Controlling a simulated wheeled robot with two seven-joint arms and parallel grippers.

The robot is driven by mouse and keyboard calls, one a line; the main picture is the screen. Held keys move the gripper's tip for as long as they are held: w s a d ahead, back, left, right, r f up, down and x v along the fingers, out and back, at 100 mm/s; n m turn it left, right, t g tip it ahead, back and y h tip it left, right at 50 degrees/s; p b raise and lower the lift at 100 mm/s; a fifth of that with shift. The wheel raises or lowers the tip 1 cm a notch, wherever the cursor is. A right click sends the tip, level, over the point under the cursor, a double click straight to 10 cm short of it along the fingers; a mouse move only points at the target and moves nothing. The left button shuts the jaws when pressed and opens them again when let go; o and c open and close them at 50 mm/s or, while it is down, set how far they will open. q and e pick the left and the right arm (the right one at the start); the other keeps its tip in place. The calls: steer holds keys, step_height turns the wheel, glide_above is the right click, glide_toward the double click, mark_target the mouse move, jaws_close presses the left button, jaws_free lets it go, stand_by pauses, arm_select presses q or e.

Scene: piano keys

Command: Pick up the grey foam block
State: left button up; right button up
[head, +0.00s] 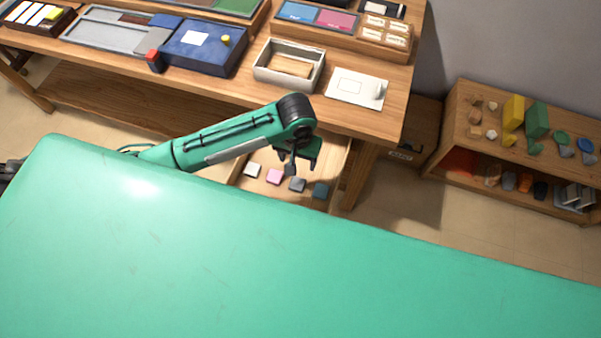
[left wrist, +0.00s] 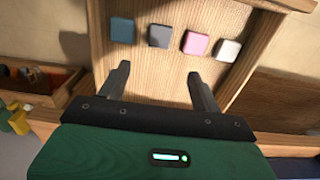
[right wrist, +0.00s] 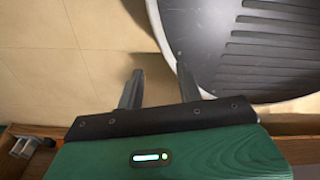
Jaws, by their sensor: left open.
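The grey foam block (head: 297,184) lies in an open wooden drawer below the table. It sits in a row between a pink block (head: 274,176) and a teal block (head: 321,190), with a white block (head: 252,170) at the left end. My left gripper (head: 291,167) hangs over the drawer, close to the row. In the left wrist view the grey block (left wrist: 160,36) lies beyond and between the two spread fingertips (left wrist: 159,72), apart from them. The left gripper is open and empty. My right gripper (right wrist: 160,72) is open and empty over the floor, away from the blocks.
The wooden drawer (left wrist: 150,80) has raised side walls around the blocks. The table (head: 340,122) above holds a grey tray (head: 262,74) and a white card (head: 357,88). A low shelf (head: 462,110) stands at the right with coloured shapes.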

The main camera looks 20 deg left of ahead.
arm_select(q)
glide_above(298, 181)
step_height(298, 181, down, 5)
steer(key=shift+s+a+r, duration=0.1)
steer(key=shift+s, duration=0.05)
step_height(298, 181, down, 2)
steer(key=shift+f, duration=0.65)
steer(key=shift+f+p, duration=0.4)
step_height(298, 181, down, 3)
steer(key=shift+f+p, duration=0.15)
steer(key=shift+p, duration=0.15)
steer(key=shift+f, duration=0.4)
steer(key=c, duration=1)
steer(key=shift+c, duration=0.2)
arm_select(e)
steer(key=s, duration=0.1)
steer(key=s+r, duration=0.1)
steer(key=s, duration=0.1)
steer(key=shift+d+r, duration=0.1)
steer(key=shift+r, duration=0.1)
